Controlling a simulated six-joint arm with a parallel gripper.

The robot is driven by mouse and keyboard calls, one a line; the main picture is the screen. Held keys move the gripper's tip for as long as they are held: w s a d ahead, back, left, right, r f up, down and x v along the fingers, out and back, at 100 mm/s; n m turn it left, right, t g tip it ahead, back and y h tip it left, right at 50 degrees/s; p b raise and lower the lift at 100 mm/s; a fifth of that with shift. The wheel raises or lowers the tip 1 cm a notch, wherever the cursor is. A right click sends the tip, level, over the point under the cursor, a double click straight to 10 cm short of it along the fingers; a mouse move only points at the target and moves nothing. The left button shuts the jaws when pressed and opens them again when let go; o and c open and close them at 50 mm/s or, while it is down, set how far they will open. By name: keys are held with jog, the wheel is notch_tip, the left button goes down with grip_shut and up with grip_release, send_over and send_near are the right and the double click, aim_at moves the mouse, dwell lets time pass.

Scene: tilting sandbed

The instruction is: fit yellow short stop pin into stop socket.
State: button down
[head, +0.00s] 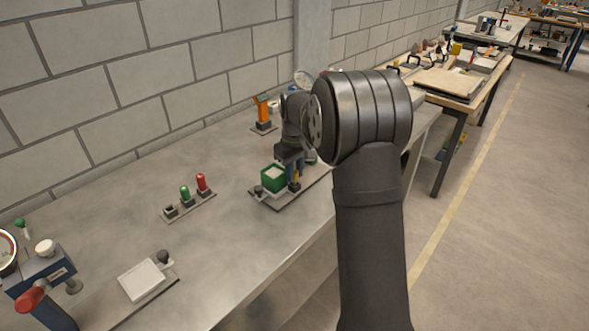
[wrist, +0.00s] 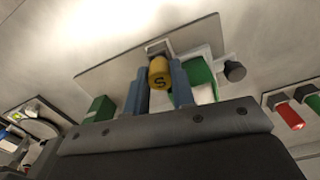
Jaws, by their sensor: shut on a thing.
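The yellow stop pin (wrist: 159,74), marked with an S on its end, sits between the two blue fingers of my gripper (wrist: 158,88). The fingers are shut on it. In the head view the pin (head: 296,175) shows as a small yellow patch beside the green box, under my gripper (head: 294,170). A grey block, which looks like the stop socket (wrist: 158,47), stands on the plate just beyond the pin in the wrist view. The pin lines up closely with it. Whether the pin has entered it is hidden.
The green box (head: 273,179) with pale contents stands on the dark base plate (head: 262,199), close to my fingers. A black knob (wrist: 234,71) is beside it. A rack (head: 190,207) holding a green pin (head: 185,193) and a red pin (head: 202,183) stands left; bench between is clear.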

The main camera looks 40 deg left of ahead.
aim_at(295, 172)
jog(key=shift+f, duration=0.75)
jog(key=c, duration=1.1)
grip_release()
jog(key=shift+c, duration=0.2)
notch_tip(295, 172, up, 17)
jog(key=shift+r, duration=0.2)
jog(key=shift+f, duration=0.1)
notch_tip(295, 172, down, 17)
jog(key=shift+f, duration=0.15)
